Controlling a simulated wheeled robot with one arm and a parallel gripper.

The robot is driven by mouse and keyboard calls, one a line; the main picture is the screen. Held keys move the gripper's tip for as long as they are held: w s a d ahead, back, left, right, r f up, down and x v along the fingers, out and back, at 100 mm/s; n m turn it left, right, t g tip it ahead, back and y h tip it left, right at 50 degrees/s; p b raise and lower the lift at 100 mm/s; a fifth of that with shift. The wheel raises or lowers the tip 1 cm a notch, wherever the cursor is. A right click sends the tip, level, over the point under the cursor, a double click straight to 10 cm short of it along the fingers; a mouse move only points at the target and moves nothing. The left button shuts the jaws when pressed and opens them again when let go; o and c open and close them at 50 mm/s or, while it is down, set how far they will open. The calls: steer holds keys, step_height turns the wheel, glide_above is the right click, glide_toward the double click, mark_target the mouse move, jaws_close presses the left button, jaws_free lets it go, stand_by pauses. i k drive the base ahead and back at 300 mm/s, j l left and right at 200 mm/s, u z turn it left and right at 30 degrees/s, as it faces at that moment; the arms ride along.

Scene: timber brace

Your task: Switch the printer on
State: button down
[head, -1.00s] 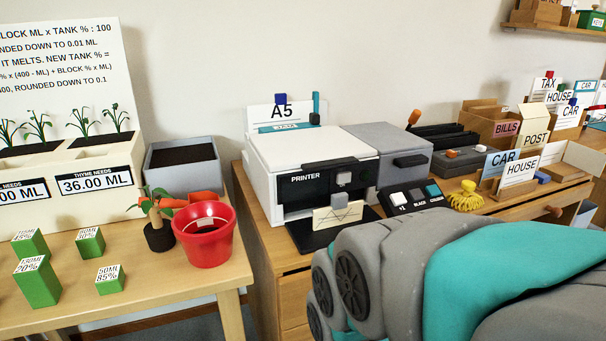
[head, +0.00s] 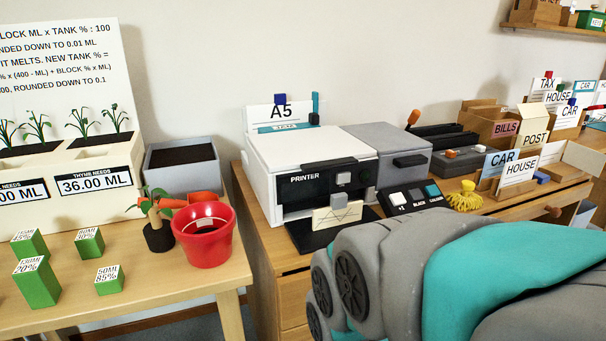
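The printer (head: 300,152) is a white box with a black front panel marked PRINTER, standing on a wooden desk. A sheet with a line drawing (head: 337,216) stands at the front, over the black output tray (head: 308,236). A small panel with +1, BLACK and COLOUR keys (head: 415,198) lies to the right of the printer. My grey and teal arm fills the lower right. My gripper is not clearly visible in this view.
A red pot (head: 205,236), a small plant and several green blocks stand on the left table (head: 150,290). A grey box (head: 388,150) adjoins the printer's right side. A yellow pompom-like thing (head: 466,198), card holders and cartons crowd the desk farther right.

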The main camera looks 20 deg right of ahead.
mark_target(343, 177)
steer(key=k+l+u, duration=0.5)
steer(key=u, duration=0.25)
steer(key=k+u, duration=0.35)
steer(key=k+l, duration=0.05)
